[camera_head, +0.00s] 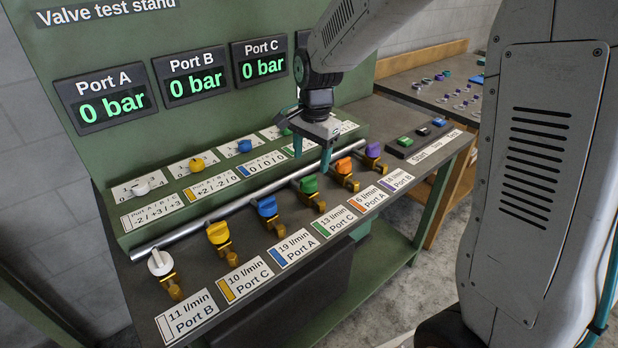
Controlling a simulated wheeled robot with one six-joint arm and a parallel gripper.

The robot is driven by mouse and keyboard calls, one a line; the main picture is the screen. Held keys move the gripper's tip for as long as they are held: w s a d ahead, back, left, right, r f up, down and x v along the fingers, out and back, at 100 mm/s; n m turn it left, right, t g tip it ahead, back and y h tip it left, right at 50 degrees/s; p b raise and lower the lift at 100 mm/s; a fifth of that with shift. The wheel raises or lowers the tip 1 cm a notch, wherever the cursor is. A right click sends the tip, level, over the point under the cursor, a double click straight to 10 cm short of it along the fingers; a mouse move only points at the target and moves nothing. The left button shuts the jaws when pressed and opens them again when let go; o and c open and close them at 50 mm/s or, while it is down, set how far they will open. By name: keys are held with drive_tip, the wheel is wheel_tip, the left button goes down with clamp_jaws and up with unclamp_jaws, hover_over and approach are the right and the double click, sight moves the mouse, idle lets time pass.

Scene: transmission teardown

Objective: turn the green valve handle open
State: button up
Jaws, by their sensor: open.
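The green valve handle (308,185) sits on a brass valve in the row along the silver pipe (235,207), between the blue and orange handles. Its label (333,219) reads 13 l/min, Port C. My gripper (311,153) is open and empty, with teal fingers pointing down. In the picture it is just above the green handle, apart from it and over the pipe area. The exact height is hard to tell.
Neighbouring handles are blue (267,207), orange (343,166), yellow (218,233), purple (373,150) and white (160,262). A raised panel with small coloured knobs stands behind the pipe. Displays for Port A (104,97), B and C read 0 bar. A button box (421,138) is at right.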

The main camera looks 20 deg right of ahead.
sight(310, 178)
wheel_tip(310, 178, down, 7)
drive_tip(key=shift+w+a+f, duration=0.1)
drive_tip(key=shift+w+a, duration=0.05)
drive_tip(key=c, duration=1)
